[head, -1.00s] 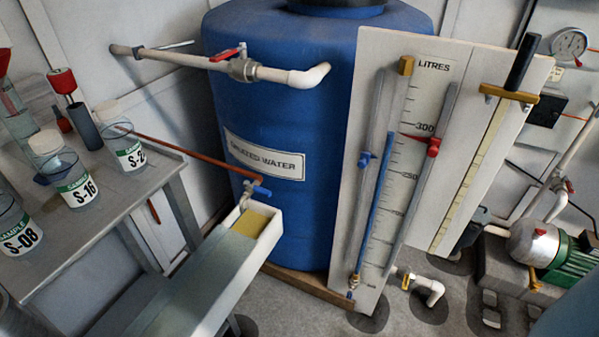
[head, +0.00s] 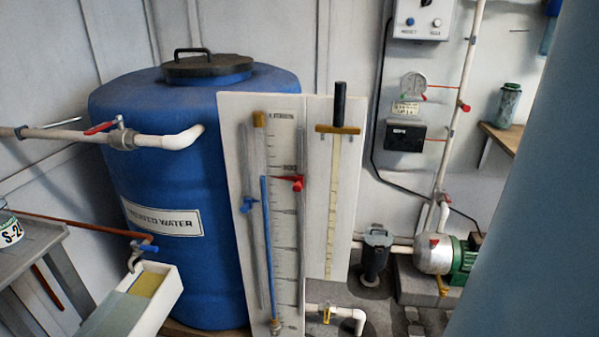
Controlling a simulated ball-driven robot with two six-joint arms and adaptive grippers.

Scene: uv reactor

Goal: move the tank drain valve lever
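The blue treated-water tank (head: 190,110) stands at the left, with a dark lid (head: 207,68). Low beside it, under the gauge board, a white pipe (head: 346,314) with an elbow carries a small yellow lever (head: 327,312). A blue-handled tap (head: 145,247) sits at the tank's front left, above a white trough (head: 165,305). A red lever (head: 102,127) sits on the upper white pipe. No label shows which lever is the tank drain valve. Neither gripper is in view.
The gauge board (head: 236,180) stands in front of the tank. A green-and-silver pump (head: 438,254) and a dark canister (head: 376,250) stand to its right. A grey bench (head: 25,252) is at the left. A large blue-grey surface (head: 530,200) blocks the right side.

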